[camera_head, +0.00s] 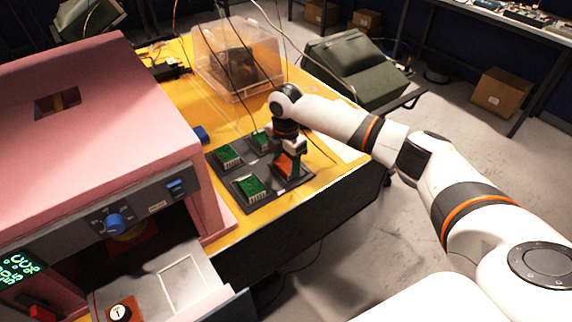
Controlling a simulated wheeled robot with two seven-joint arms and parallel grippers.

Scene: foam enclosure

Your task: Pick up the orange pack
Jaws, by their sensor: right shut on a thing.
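The orange pack (286,166) sits at the right side of a dark tray (225,187) on the yellow table. My right gripper (289,154) comes down from above and is shut on the orange pack, hiding its upper part. The pack looks upright and at tray level; I cannot tell whether it touches the tray. My left gripper is not in view.
Several green boards (249,186) stand in the same tray. A pink machine (90,120) with an open drawer (165,285) fills the left. A clear bin (238,60) stands behind the tray, with hanging cables. Yellow table (325,150) is bare right of the tray.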

